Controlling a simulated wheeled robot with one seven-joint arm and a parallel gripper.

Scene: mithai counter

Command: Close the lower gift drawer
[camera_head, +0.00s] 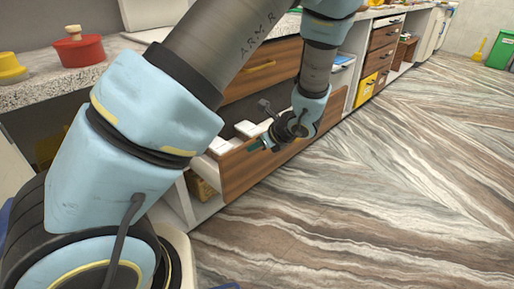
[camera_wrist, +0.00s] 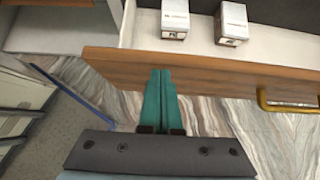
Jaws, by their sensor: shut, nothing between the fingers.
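The lower gift drawer stands open, its wooden front (camera_head: 241,172) pulled out from the counter and small white boxes inside. In the wrist view the drawer front (camera_wrist: 215,72) crosses the picture, with its brass handle (camera_wrist: 288,103) at the right and two white gift boxes (camera_wrist: 175,18) behind it. My gripper (camera_head: 257,146) is at the drawer front in the head view. In the wrist view my gripper (camera_wrist: 160,74) is shut and empty, its teal fingertips overlapping the front left of the handle. I cannot tell whether they touch it.
A closed upper drawer with a brass handle (camera_head: 262,66) is above the open one. A red pot (camera_head: 80,51) and a yellow pot (camera_head: 11,68) stand on the speckled counter. The striped floor (camera_head: 380,190) is clear at the right. A green bin (camera_head: 500,52) stands far off.

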